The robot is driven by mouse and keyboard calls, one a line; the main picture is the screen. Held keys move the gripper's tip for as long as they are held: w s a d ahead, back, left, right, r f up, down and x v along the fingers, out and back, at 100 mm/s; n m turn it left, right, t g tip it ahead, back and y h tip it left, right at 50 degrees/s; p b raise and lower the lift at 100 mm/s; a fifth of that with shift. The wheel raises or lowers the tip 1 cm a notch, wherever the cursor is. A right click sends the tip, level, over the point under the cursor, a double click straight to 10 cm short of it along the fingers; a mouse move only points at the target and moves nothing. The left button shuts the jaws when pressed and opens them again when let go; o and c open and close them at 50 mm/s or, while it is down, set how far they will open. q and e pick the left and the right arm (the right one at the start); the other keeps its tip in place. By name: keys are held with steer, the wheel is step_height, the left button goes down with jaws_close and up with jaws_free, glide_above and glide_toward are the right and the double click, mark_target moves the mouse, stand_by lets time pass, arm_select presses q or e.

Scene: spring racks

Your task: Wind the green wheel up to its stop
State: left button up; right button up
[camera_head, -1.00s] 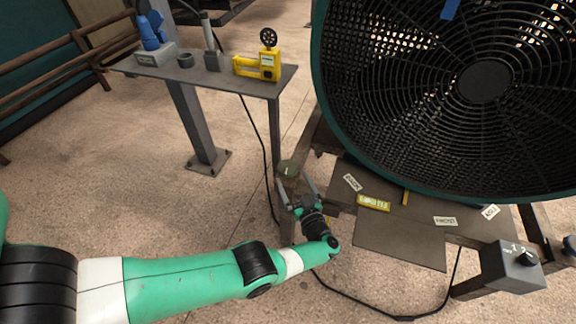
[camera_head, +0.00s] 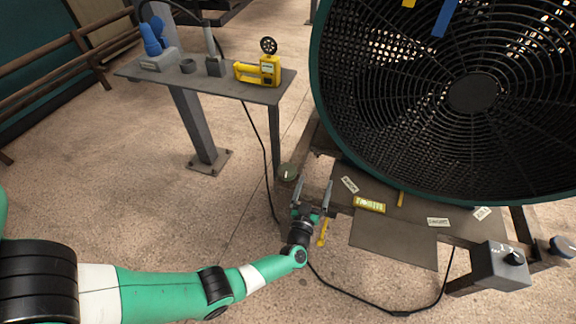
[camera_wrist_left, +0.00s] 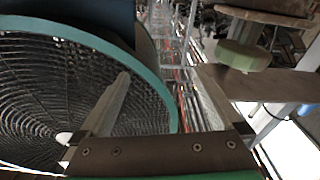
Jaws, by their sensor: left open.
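The green wheel (camera_head: 288,171) is a small pale-green disc low at the left of the big fan's frame, with a light mark on top. In the left wrist view the green wheel (camera_wrist_left: 243,55) shows at upper right, under a brownish beam. My left gripper (camera_head: 314,182) is open and empty. Its fingers point away from me, just right of the wheel and apart from it in the picture. In the left wrist view the wheel lies outside the open fingers, beyond the right one. My right gripper is not in view.
A large round caged fan (camera_head: 470,95) fills the right. Labels lie on the dark plate (camera_head: 395,240) below it, beside a grey switch box (camera_head: 500,262). A yellow handle (camera_head: 323,232) shows beside my gripper. A side table (camera_head: 225,88) holds several tools. A black cable crosses the floor.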

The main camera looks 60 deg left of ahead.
arm_select(q)
steer(key=m+g+p, duration=0.1)
steer(key=p, duration=0.2)
glide_toward(290, 164)
steer(key=v, duration=0.4)
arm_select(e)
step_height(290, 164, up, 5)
arm_select(q)
steer(key=b+x, duration=0.1)
steer(key=x, duration=0.2)
steer(key=b+x, duration=0.2)
steer(key=x, duration=0.2)
steer(key=f+b+x, duration=0.1)
steer(key=b+x, duration=0.1)
steer(key=x, duration=0.2)
steer(key=shift+s+a, duration=0.1)
steer(key=shift+s, duration=0.05)
steer(key=shift+w+a+b, duration=0.25)
steer(key=shift+a+b, duration=0.05)
steer(key=shift+r, duration=0.1)
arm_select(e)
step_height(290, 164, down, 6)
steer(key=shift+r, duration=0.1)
